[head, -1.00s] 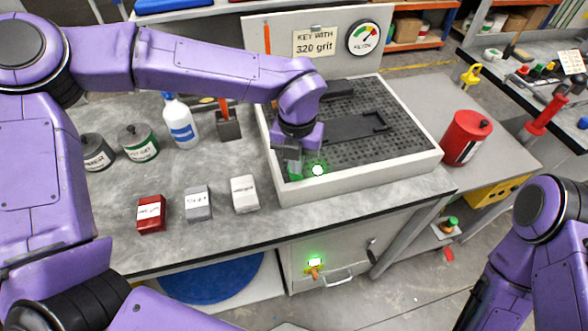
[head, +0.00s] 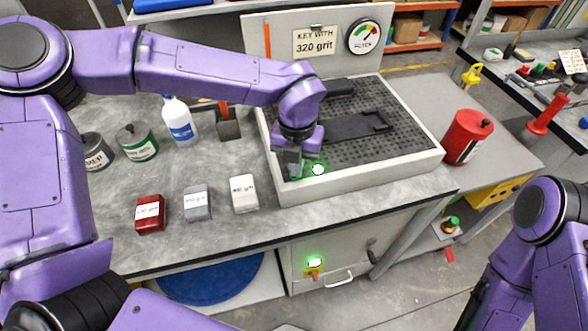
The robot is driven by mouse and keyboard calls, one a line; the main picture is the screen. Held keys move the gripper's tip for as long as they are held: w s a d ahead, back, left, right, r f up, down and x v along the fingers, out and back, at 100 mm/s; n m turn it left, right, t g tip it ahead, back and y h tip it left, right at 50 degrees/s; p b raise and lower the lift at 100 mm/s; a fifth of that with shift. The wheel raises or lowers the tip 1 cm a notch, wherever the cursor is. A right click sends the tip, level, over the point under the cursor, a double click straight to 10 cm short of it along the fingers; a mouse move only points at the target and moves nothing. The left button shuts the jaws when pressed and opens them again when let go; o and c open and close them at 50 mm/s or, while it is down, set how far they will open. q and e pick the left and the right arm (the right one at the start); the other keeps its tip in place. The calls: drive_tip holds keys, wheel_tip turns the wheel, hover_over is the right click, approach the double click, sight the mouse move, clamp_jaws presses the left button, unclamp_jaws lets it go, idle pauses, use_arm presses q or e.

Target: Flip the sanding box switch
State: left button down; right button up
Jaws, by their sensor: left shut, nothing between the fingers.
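The sanding box (head: 358,173) is a pale tray with a dark perforated bed, standing on the grey bench. A bright green light (head: 318,169) glows at its front left. My left gripper (head: 293,168) points down at the box's front left corner, just left of this light. It is shut and holds nothing. Whether it touches a switch there is hidden by the gripper itself. A second green light (head: 314,262) glows on the cabinet front below, above a small orange and yellow part (head: 313,273). My right gripper is out of view; only my right arm shows at the right edge.
A red block (head: 150,213), a grey block (head: 197,203) and a white block (head: 244,194) lie left of the box. A spray bottle (head: 179,122) and cans stand behind them. A red canister (head: 465,138) stands right of the box. A sign and gauge (head: 363,37) are behind.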

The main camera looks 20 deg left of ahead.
use_arm(q)
drive_tip(key=shift+f, duration=0.25)
wheel_tip(320, 180, up, 7)
drive_tip(key=p, duration=0.6)
drive_tip(key=shift+r, duration=0.1)
idle(0.4)
